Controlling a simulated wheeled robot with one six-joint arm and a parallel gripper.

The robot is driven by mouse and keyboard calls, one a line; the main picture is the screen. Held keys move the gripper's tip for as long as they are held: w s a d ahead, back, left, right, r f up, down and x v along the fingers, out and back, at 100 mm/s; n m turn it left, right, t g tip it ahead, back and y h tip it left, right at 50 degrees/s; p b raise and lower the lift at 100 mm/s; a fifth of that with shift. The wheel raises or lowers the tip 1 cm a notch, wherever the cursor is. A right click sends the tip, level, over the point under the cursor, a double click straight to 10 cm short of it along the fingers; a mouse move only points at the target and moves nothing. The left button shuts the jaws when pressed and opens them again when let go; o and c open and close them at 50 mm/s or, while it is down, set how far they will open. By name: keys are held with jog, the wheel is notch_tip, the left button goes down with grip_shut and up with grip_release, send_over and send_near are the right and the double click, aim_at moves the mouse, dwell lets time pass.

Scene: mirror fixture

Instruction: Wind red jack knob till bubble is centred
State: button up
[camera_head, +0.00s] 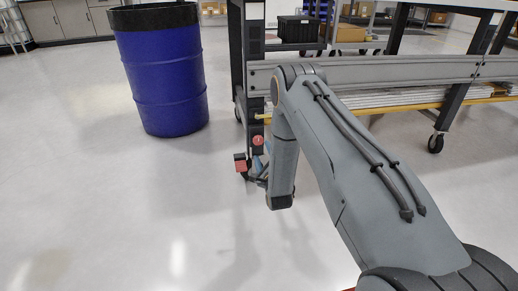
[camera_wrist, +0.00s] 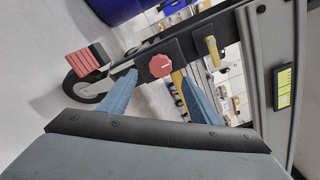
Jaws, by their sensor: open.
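The red knob (camera_wrist: 160,66) is round with a pale mark and sits on a dark bracket on the fixture's leg. It also shows in the head view (camera_head: 258,141), low at the table's near corner. My gripper (camera_wrist: 158,82) is open, its two blue fingers pointing at the knob, one on each side in the picture. Contact cannot be told. In the head view my gripper (camera_head: 259,173) is partly hidden behind my arm. A yellow-green level vial (camera_wrist: 284,88) in a dark frame is on the grey post at right; its bubble is too small to place.
A ribbed red block (camera_wrist: 88,60) stands left of the knob, by a caster wheel (camera_wrist: 90,88). A yellow lever (camera_wrist: 212,47) is right of the knob. A blue drum (camera_head: 165,75) stands on open floor left of the wheeled table (camera_head: 370,70).

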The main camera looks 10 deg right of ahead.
aim_at(259, 142)
jog(key=w+b, duration=0.2)
jog(key=w, duration=0.5)
jog(key=shift+b, duration=0.4)
jog(key=shift+r, duration=0.1)
jog(key=shift+c, duration=0.3)
jog(key=shift+s, duration=0.1)
jog(key=c, duration=1)
